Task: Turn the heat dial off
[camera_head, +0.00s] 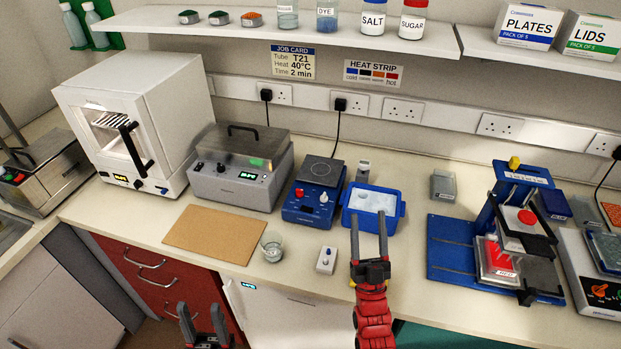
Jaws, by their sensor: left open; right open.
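A blue hotplate-like device (314,202) with a dark top plate stands mid-bench. I cannot read the labels or the dial setting. My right gripper (369,222) is open and empty, its two fingers pointing away over the front of the blue tub, to the right of the device. It is apart from the knobs. My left gripper (200,312) is open and empty, low in the picture before the cabinet fronts.
A blue tub (400,212) with pale contents sits right of the device. A glass beaker (272,246) and a small white box with a knob (326,260) stand in front. A grey lidded machine (240,188) is left. A blue press (450,258) stands further right.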

